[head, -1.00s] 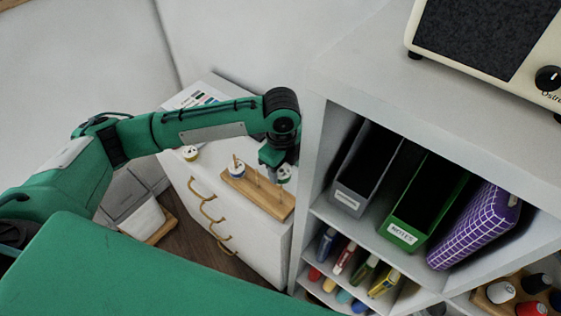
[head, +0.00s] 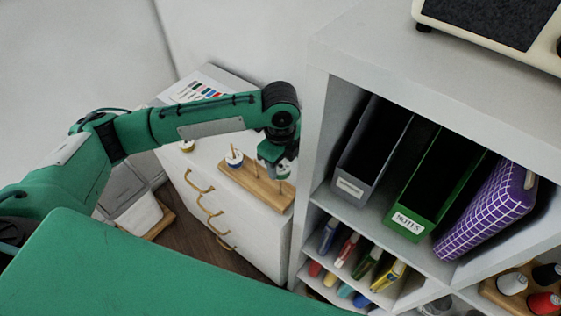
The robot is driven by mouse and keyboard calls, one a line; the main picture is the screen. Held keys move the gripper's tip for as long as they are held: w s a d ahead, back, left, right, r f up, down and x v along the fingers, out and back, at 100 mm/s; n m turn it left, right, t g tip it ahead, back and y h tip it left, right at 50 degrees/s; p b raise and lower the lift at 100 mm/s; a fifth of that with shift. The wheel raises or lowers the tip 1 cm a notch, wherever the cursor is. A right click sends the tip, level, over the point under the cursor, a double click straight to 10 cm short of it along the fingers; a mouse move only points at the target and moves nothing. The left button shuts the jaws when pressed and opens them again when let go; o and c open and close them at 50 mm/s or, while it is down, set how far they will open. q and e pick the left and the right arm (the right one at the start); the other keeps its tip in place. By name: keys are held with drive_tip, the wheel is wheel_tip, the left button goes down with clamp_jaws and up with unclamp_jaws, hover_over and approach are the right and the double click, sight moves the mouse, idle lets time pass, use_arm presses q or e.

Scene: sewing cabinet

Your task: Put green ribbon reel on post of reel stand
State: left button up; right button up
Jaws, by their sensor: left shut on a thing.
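My left gripper (head: 274,162) is above the right end of the wooden reel stand (head: 262,192), which lies on the white drawer cabinet. It is shut on a small, pale reel (head: 284,172), taken to be the green ribbon reel; the gripper covers much of it and little green shows. Thin posts rise from the stand, and a reel with blue ribbon (head: 234,159) sits around the left one. I cannot tell whether the held reel is around a post or apart from it. My right gripper is not in view.
Another reel with yellow (head: 187,146) stands at the cabinet's left edge, and a colour chart (head: 203,90) lies at its back. The tall white shelf (head: 318,130), with a green file box (head: 412,215), stands close to the right of my gripper.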

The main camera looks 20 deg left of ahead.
use_arm(q)
drive_tip(key=shift+f+b, duration=0.6)
drive_tip(key=shift+f, duration=1.2)
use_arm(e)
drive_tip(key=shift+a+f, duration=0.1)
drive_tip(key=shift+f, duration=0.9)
use_arm(q)
drive_tip(key=shift+f, duration=0.1)
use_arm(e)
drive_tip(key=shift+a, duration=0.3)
use_arm(q)
drive_tip(key=shift+f, duration=0.8)
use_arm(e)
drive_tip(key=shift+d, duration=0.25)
use_arm(q)
drive_tip(key=shift+f, duration=0.6)
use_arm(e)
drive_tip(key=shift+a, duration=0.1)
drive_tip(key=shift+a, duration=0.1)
use_arm(q)
drive_tip(key=o, duration=1)
drive_tip(key=shift+b, duration=0.3)
